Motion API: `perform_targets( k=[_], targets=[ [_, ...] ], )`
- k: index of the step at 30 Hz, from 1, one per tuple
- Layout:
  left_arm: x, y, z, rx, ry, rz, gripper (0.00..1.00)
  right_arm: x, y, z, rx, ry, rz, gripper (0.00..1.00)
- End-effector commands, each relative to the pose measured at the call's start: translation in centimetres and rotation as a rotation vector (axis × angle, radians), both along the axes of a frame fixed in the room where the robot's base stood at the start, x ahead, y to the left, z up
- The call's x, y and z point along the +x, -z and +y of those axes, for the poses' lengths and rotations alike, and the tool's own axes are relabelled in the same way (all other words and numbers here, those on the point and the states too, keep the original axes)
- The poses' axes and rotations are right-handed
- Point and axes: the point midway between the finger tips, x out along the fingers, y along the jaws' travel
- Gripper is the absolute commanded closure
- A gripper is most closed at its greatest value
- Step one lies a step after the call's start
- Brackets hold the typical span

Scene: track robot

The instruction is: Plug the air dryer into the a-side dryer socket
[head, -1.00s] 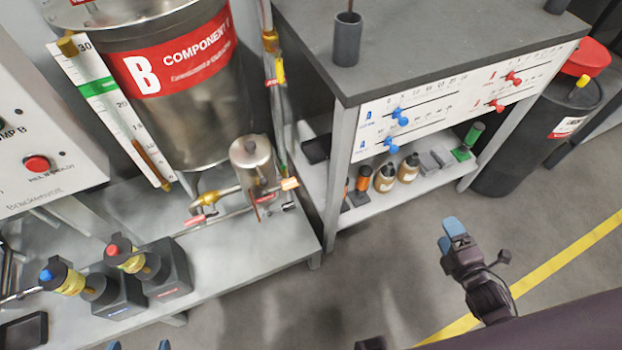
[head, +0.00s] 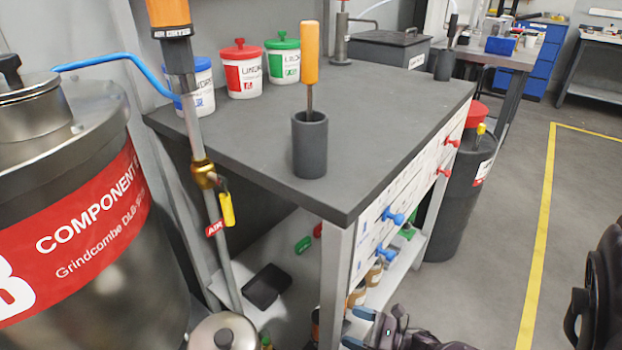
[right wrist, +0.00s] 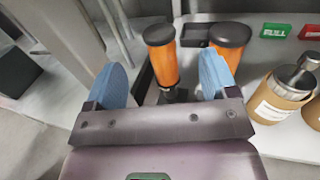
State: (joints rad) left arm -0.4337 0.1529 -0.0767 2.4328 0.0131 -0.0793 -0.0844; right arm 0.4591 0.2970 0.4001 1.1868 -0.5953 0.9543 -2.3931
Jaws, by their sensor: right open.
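Two orange cylinders with black caps, which look like air dryers, stand on the lower shelf in the right wrist view. One dryer (right wrist: 161,58) shows between my fingers; the other (right wrist: 228,45) is partly behind the right finger. My right gripper (right wrist: 165,80) is open and I see no grip on either dryer. In the head view my right gripper (head: 358,328) is low at the bench's front, by the lower shelf. A similar orange unit (head: 170,15) tops a pipe beside the Component B tank. I cannot make out the a-side socket. My left gripper is out of view.
The grey bench top (head: 250,145) overhangs the lower shelf. A green FULL tag (right wrist: 276,30) and a dark tray (head: 266,286) lie behind. Open floor (head: 480,290) is at the right.

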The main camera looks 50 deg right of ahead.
Motion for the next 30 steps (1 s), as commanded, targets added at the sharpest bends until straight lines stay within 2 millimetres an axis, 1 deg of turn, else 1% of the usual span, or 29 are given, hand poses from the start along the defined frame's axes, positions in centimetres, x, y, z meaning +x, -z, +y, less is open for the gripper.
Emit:
perform_targets(
  k=[1,7,17,24,27,30],
  targets=[
    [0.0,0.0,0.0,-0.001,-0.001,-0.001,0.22,0.7,0.0,0.3,0.001,-0.002,-0.002,0.21],
    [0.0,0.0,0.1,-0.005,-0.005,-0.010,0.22,3.4,0.0,1.3,0.003,-0.001,0.000,0.21],
    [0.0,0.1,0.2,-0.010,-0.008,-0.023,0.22,5.5,0.2,2.2,0.003,-0.001,0.002,0.21],
    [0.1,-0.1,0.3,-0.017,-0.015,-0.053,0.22,8.5,0.4,3.4,0.003,0.000,0.002,0.21],
    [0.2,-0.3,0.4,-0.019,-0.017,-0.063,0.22,9.0,0.4,3.6,0.003,0.001,0.002,0.21],
    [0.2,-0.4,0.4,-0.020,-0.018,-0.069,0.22,9.1,0.3,3.6,0.003,0.001,0.002,0.21]
  ],
)
